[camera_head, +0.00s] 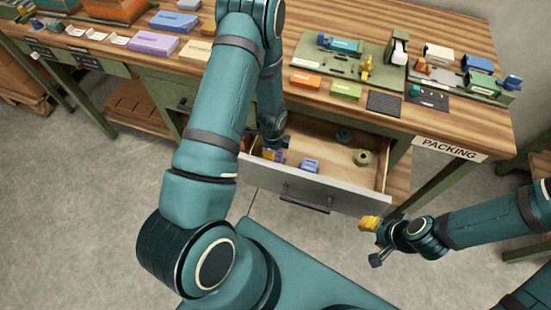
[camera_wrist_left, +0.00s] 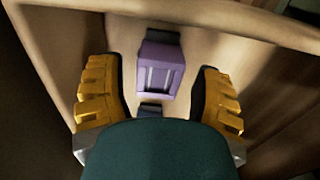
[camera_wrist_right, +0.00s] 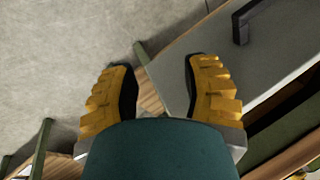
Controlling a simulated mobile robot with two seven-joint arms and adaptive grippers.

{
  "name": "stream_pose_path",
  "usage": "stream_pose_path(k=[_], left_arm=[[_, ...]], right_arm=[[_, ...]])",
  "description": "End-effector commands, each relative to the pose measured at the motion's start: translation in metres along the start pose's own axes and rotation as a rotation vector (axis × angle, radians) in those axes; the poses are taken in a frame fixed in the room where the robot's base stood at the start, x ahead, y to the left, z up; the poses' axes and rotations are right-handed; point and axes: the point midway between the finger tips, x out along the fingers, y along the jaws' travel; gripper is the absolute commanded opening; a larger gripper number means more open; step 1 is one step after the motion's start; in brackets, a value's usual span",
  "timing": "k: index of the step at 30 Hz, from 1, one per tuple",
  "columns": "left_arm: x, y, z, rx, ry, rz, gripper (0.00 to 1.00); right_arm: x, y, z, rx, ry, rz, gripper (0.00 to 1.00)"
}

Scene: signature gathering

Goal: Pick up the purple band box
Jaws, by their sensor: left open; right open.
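A small purple band box (camera_wrist_left: 160,67) with dark bands at its ends lies in the open drawer (camera_head: 335,184). In the left wrist view it sits between the two yellow fingers of my left gripper (camera_wrist_left: 156,80), with a gap on each side. That gripper is open and low in the drawer's left part. In the head view the purple box (camera_head: 280,157) is mostly hidden by my gripper (camera_head: 271,152). My right gripper (camera_head: 371,241) is open and empty, in front of the drawer's right side.
The wooden bench top (camera_head: 300,110) carries several boxes and fixtures. The grey floor (camera_head: 80,210) at left is clear.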

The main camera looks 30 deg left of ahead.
Motion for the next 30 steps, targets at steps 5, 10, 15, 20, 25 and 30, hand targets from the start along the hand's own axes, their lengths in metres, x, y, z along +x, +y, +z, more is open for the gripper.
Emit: stream_pose_path(k=[5,10,15,20,25,30], left_arm=[[0.025,0.001,-0.001,0.000,-0.001,0.002,0.65],[0.030,0.000,-0.001,0.000,0.000,0.000,0.65],[0.029,0.000,-0.001,0.000,0.000,0.000,0.64],[0.029,0.000,-0.001,0.000,0.000,0.000,0.09],[0.029,0.000,-0.001,0.000,0.000,0.000,0.09],[0.024,0.000,-0.001,-0.001,0.000,-0.001,0.09]], right_arm=[[0.007,0.003,-0.001,0.000,0.003,0.000,0.47],[0.007,0.003,-0.001,0.000,0.004,0.000,0.47],[0.007,0.003,-0.001,0.000,0.004,0.000,0.47],[0.007,0.003,-0.001,0.000,0.004,0.000,0.47],[0.007,0.003,-0.001,0.000,0.004,0.000,0.47],[0.006,0.002,-0.001,0.000,0.004,0.000,0.47]])
